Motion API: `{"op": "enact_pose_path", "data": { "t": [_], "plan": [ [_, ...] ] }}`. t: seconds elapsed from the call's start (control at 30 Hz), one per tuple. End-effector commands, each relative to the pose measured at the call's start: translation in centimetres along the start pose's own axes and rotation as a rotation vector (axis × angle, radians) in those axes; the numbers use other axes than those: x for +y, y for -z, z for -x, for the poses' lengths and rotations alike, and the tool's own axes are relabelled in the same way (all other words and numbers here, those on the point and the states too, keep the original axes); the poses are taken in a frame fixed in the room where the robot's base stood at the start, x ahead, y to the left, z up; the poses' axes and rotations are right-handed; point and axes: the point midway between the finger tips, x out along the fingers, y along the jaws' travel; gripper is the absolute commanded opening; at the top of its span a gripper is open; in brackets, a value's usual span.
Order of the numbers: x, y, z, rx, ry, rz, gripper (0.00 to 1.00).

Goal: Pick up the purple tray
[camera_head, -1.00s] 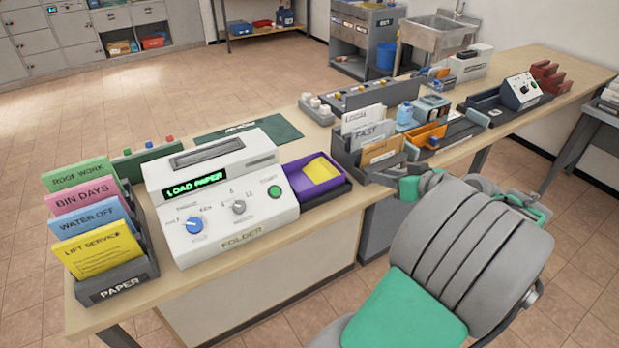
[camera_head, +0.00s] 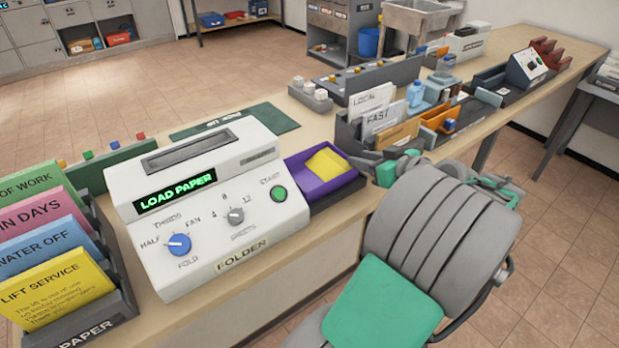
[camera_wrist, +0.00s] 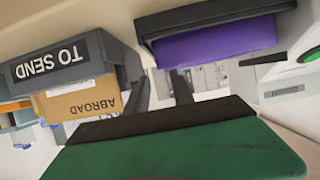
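The purple tray (camera_head: 306,194) sits in a dark holder at the right side of the white folder machine (camera_head: 215,205) on the table, with a yellow piece (camera_head: 328,163) lying in it. In the wrist view the tray's purple front (camera_wrist: 215,42) shows upside down near the top, beside a dark edge. My gripper (camera_wrist: 161,74) shows there as two dark fingers with an empty gap between them, pointing towards the area beside the tray. They appear apart from it. In the head view my arm is to the right of the tray, and my fingertips are hard to make out.
The grey sorter (camera_head: 352,142) with cards and envelopes stands close right of the tray; its TO SEND label (camera_wrist: 50,62) shows in the wrist view. The paper rack (camera_head: 112,300) is at the left. A dark green mat (camera_head: 270,118) lies behind the folder.

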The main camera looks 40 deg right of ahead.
Motion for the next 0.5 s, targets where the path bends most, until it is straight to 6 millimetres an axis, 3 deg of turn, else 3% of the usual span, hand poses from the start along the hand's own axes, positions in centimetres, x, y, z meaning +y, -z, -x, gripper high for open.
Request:
{"op": "enact_pose_path", "data": {
  "t": [0.23, 0.5],
  "plan": [
    [-1.1, 0.4, -4.0, 0.000, 0.027, 0.010, 0.29],
    [-1.0, 0.5, -8.3, 0.000, 0.027, 0.011, 0.29]
  ]
}}
